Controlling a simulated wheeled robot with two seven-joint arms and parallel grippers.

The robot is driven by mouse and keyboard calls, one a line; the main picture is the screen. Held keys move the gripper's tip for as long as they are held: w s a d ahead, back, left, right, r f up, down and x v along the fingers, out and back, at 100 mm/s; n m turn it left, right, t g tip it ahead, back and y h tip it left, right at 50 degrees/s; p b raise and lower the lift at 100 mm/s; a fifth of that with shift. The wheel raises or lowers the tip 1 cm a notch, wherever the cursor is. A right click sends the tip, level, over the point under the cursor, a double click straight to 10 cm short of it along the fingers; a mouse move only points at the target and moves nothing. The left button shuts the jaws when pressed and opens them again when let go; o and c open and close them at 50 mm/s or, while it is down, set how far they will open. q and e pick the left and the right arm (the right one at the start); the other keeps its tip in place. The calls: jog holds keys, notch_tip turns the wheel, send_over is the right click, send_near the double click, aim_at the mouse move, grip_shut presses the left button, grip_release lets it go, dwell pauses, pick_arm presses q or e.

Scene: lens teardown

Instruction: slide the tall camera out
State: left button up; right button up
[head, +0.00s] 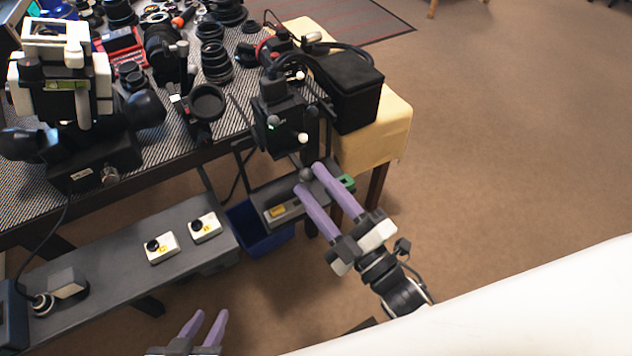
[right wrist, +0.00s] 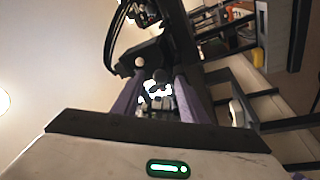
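The tall black camera-like device (head: 285,122) stands upright at the right end of the workbench, with pale knobs and a small green light on its front. My left gripper (head: 208,320) is open and empty at the bottom of the head view, away from the bench.
A black case (head: 350,88) stands right of the device on a yellow-covered table (head: 392,128). A lower grey shelf (head: 110,270) carries two white boxes with black knobs (head: 162,248). A blue bin (head: 262,238) is below. Lenses (head: 214,60) crowd the bench. Floor at right is clear.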

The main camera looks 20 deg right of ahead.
jog(key=v, duration=1)
dwell(0.6)
